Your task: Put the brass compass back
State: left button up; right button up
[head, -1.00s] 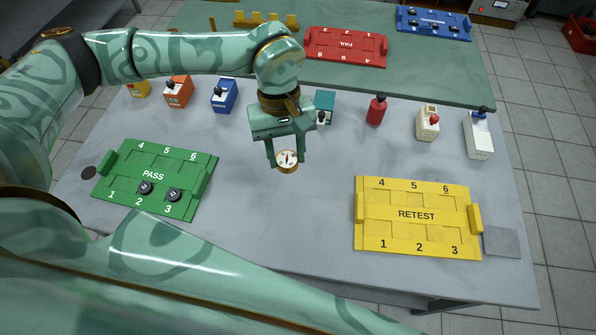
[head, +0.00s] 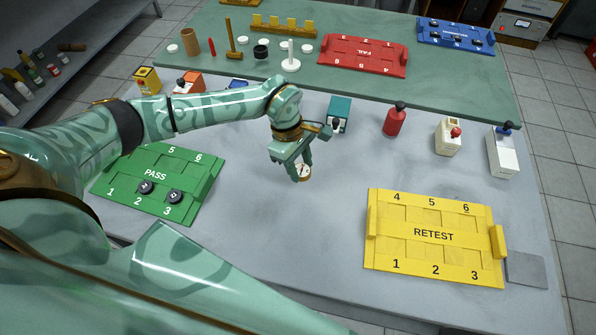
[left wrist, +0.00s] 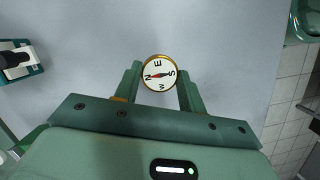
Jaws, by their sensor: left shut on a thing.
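The brass compass (head: 304,171) is a small round disc with a white dial and a brass rim. My left gripper (head: 302,168) is shut on it, over the middle of the grey table. In the left wrist view the compass (left wrist: 158,73) sits between the two fingertips (left wrist: 160,80), its dial with letters and a red and black needle facing the camera. I cannot tell how far it is above the table. My right gripper is not in view.
A green PASS tray (head: 196,190) with two dark pucks lies left, and a yellow RETEST tray (head: 432,252) lies right. A grey square plate (head: 526,270) lies far right. The table between the trays is clear.

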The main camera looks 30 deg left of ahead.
pick_arm(q)
jog(key=f, duration=0.1)
jog(key=w+a+f, duration=0.1)
jog(key=a+f+b, duration=0.1)
jog(key=shift+w+f, duration=0.1)
jog(key=shift+w, duration=0.3)
notch_tip(320, 180, down, 3)
jog(key=shift+f+b, duration=0.15)
jog(key=shift+b, duration=0.3)
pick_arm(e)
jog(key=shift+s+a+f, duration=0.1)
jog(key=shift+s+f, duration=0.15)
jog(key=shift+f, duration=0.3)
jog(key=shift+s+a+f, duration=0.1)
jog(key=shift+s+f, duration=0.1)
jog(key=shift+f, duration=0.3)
pick_arm(q)
jog(key=o, duration=1.1)
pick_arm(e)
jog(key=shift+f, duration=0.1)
